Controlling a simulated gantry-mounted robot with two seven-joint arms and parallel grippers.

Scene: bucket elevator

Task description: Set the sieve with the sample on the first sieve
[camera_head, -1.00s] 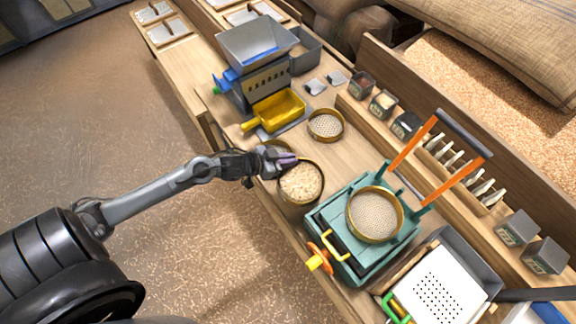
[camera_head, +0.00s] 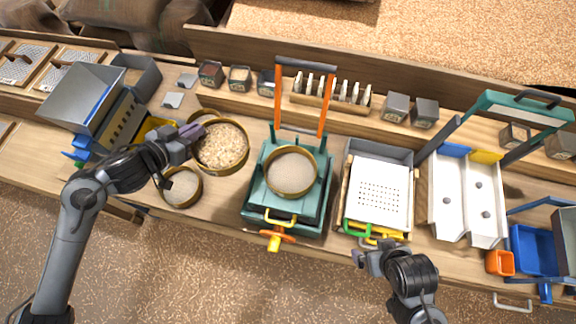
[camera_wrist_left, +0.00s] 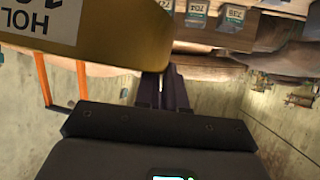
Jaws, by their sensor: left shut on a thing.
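The sieve with the sample (camera_head: 246,160) is a round brass-rimmed sieve filled with pale grains. My left gripper (camera_head: 190,138) is shut on its left rim and appears to hold it above the bench. In the left wrist view, its brass wall (camera_wrist_left: 150,40) with a white label fills the upper left, close to the dark fingers (camera_wrist_left: 163,92). The first sieve (camera_head: 291,171) is empty and sits on the green shaker (camera_head: 258,205), to the right of the held sieve. My right gripper (camera_head: 372,253) is near the bench's front edge, apart from both sieves; its jaw opening is unclear.
The shaker's orange-legged handle (camera_head: 326,106) stands behind the first sieve. A white perforated tray (camera_head: 380,193) is to the right.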

